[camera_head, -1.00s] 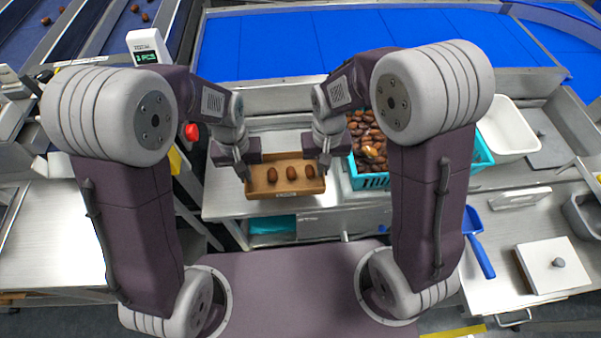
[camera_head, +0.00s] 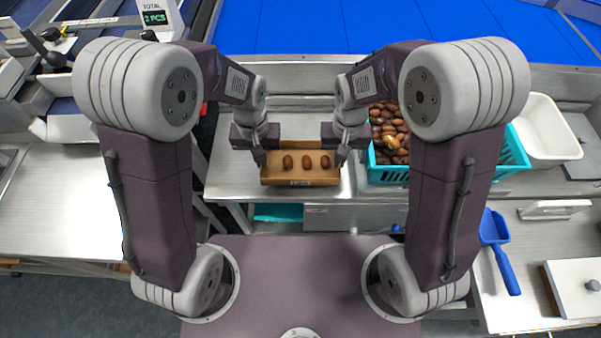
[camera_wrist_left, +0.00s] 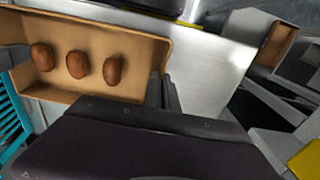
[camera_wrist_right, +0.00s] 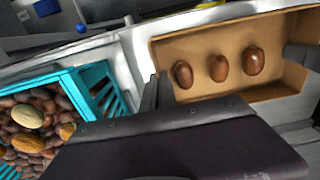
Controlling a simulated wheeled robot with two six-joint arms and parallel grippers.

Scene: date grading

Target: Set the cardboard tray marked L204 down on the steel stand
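The cardboard tray (camera_head: 300,182) is a shallow brown box with three dates in a row, roughly level over a steel surface (camera_head: 228,180). Whether it touches that steel I cannot tell, and its marking is too small to read. My left gripper (camera_head: 258,157) is closed on the tray's left end wall; its fingers straddle that wall in the left wrist view (camera_wrist_left: 163,92). My right gripper (camera_head: 342,155) is closed on the right end wall, also seen in the right wrist view (camera_wrist_right: 156,92). The steel under the tray is partly hidden.
A turquoise crate (camera_head: 512,152) full of dates stands close to the tray's right. Beyond it is a white bin (camera_head: 546,130). A blue scoop (camera_head: 494,235) lies at the right. A counter display (camera_head: 157,18) stands at the back left. Bare steel lies left of the tray.

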